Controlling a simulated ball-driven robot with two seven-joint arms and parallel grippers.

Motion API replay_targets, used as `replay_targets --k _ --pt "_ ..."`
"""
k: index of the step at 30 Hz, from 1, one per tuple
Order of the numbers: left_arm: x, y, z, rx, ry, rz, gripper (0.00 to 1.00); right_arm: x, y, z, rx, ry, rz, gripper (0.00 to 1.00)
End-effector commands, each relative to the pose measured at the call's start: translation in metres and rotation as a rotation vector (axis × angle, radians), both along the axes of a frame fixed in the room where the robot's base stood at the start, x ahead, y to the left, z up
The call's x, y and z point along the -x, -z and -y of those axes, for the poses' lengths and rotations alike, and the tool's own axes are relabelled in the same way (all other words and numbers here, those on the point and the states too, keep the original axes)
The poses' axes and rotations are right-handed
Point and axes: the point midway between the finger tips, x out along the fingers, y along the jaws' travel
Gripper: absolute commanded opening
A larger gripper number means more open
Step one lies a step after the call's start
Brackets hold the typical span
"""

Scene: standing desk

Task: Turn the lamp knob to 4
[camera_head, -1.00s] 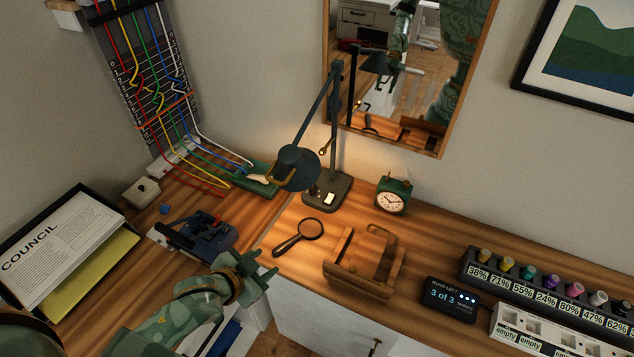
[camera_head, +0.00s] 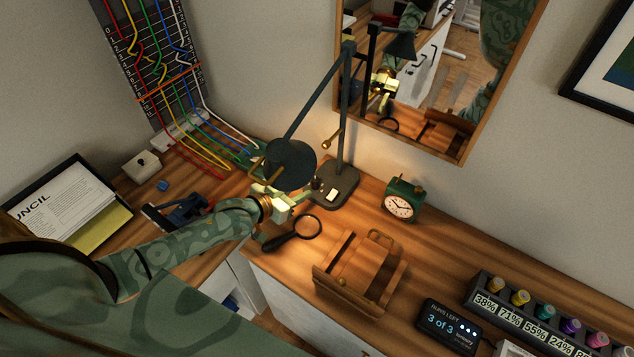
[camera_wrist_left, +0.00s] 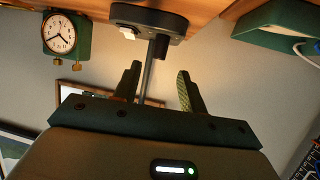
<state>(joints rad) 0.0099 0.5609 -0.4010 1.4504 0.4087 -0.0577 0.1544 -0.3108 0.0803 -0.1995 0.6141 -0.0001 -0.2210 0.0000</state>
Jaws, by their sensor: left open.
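The desk lamp has a dark round shade (camera_head: 290,163) on a jointed arm above a dark base (camera_head: 343,186). On the base are a small dark knob (camera_head: 317,184) and a white switch (camera_head: 331,194). The wrist view shows the base upside down (camera_wrist_left: 178,22), with the white switch (camera_wrist_left: 127,33) and the dark knob (camera_wrist_left: 161,46). Its number marks are not readable. My left gripper (camera_head: 300,199) is at the left of the base, below the shade. Its fingers (camera_wrist_left: 159,88) are apart and empty, pointing towards the knob. My right gripper is not in view.
A magnifying glass (camera_head: 292,236) lies just below my left gripper. A green clock (camera_head: 403,201) stands right of the base. A wooden holder (camera_head: 360,270) sits in front. A mirror (camera_head: 478,140) hangs behind the lamp. The shade hangs close above my gripper.

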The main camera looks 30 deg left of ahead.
Motion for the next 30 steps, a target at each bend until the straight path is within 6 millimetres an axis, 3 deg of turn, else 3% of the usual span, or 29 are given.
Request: replay_targets --k 3,9,15,23,28,30 --pt "-0.028 0.016 0.008 0.0 -0.001 0.0 0.42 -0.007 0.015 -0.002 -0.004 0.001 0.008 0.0" --pt "-0.062 0.03 0.018 -0.001 0.0 -0.001 0.42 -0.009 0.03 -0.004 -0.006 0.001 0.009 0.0" --pt "-0.076 0.034 0.022 0.001 0.0 -0.001 0.42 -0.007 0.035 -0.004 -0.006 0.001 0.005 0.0" --pt "-0.077 0.033 0.023 0.0 0.001 0.0 0.42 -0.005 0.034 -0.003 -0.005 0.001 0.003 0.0" --pt "-0.077 0.033 0.022 0.0 0.0 -0.001 0.0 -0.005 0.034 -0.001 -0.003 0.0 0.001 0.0" --pt "-0.077 0.033 0.022 0.0 0.0 -0.001 0.0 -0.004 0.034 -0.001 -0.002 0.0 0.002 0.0"
